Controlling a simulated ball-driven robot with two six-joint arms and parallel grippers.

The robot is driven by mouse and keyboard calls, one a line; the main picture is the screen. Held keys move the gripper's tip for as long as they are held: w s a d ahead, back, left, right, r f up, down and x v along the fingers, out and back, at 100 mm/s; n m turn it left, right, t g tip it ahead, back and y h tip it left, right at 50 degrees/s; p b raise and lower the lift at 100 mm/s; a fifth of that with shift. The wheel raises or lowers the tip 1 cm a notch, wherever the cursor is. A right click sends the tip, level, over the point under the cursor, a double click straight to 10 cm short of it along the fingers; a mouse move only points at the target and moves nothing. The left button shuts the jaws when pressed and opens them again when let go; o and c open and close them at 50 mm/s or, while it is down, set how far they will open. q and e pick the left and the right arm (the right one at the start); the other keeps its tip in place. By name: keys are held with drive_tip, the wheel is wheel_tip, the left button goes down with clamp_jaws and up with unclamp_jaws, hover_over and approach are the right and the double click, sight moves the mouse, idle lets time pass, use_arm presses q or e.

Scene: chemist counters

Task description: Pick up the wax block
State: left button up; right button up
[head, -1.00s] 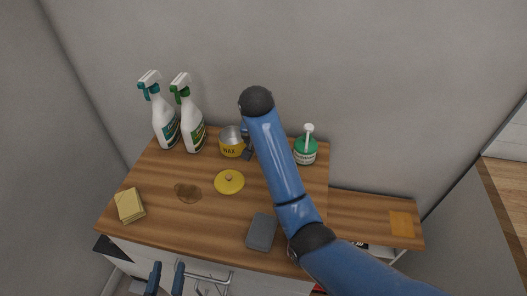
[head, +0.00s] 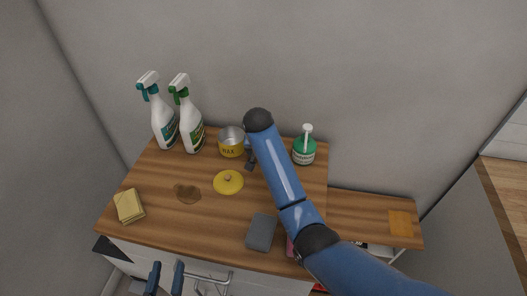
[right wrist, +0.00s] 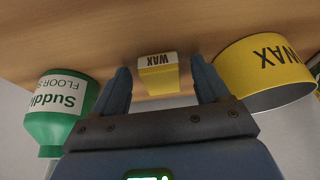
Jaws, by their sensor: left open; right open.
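The wax block (right wrist: 158,76) is a small yellow block with a white top band reading WAX. In the right wrist view it sits on the wooden counter, between and ahead of the spread fingers of my right gripper (right wrist: 160,66). The gripper is open and empty; whether a finger touches the block I cannot tell. In the head view my right arm hides the block, and only part of the right gripper (head: 251,160) shows beside the wax tin. My left gripper (head: 165,277) is open and empty, low in front of the counter.
The yellow wax tin (head: 231,148) and green-and-white bottle (head: 304,150) flank the right gripper. Two spray bottles (head: 164,125) stand back left. A yellow lid (head: 228,182), grey block (head: 261,232) and yellow sponges (head: 129,206) lie on the counter (head: 200,225).

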drive_tip(key=c, duration=1.1)
drive_tip(key=shift+r, duration=0.1)
drive_tip(key=shift+c, duration=0.2)
